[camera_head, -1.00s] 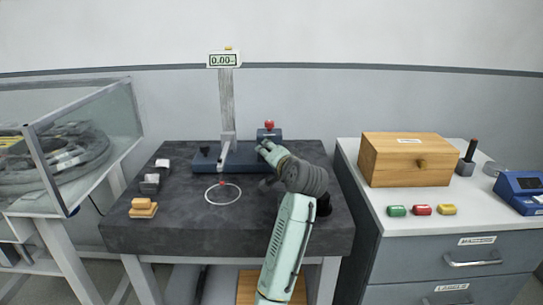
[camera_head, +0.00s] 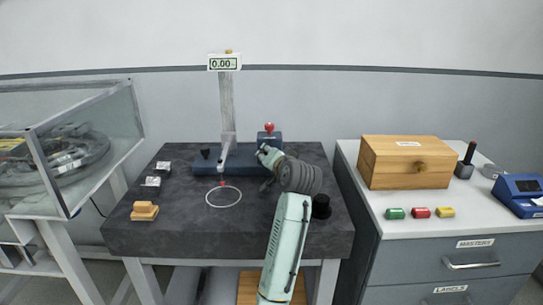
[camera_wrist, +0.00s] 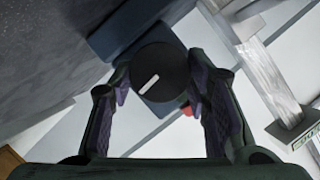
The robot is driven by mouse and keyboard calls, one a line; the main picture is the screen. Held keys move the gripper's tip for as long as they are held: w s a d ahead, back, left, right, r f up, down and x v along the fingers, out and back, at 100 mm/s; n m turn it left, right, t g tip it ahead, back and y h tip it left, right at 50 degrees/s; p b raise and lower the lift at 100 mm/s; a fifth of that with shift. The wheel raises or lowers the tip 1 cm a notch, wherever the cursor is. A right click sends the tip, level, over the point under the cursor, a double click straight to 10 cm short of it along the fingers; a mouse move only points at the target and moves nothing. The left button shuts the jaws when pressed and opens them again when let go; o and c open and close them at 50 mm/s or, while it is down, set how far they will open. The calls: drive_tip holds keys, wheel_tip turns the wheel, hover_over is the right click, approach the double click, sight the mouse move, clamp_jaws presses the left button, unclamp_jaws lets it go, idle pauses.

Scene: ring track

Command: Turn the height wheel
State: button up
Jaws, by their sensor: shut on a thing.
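The height gauge (camera_head: 227,115) stands upright on a blue base at the back of the dark bench. Its display (camera_head: 224,62) reads 0.00. In the wrist view the height wheel (camera_wrist: 174,71) is a black round knob with a white mark, between my two fingers. My gripper (camera_wrist: 160,80) is shut on this wheel, with a finger on each side. In the head view my gripper (camera_head: 263,153) is at the right end of the base and hides the wheel.
A red-topped knob (camera_head: 269,127) on a blue block stands just behind my gripper. A white ring (camera_head: 223,205) marks the bench front. Small blocks (camera_head: 145,211) lie at left, a black cylinder (camera_head: 321,206) at right. A wooden box (camera_head: 407,172) sits on the right cabinet.

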drive_tip(key=shift+a+r+n+g+h+p, duration=0.1)
drive_tip(key=shift+n+g+h+p, duration=0.05)
drive_tip(key=shift+n+h+p, duration=0.4)
drive_tip(key=shift+r+n+g+h+p, duration=0.15)
drive_tip(key=shift+n+h+p, duration=0.15)
drive_tip(key=shift+n, duration=0.35)
drive_tip(key=shift+a+f+n+h+p, duration=0.15)
drive_tip(key=shift+n+h+p, duration=0.6)
drive_tip(key=shift+n, duration=0.55)
drive_tip(key=o, duration=1.2)
drive_tip(key=v, duration=1.2)
drive_tip(key=shift+a, duration=0.1)
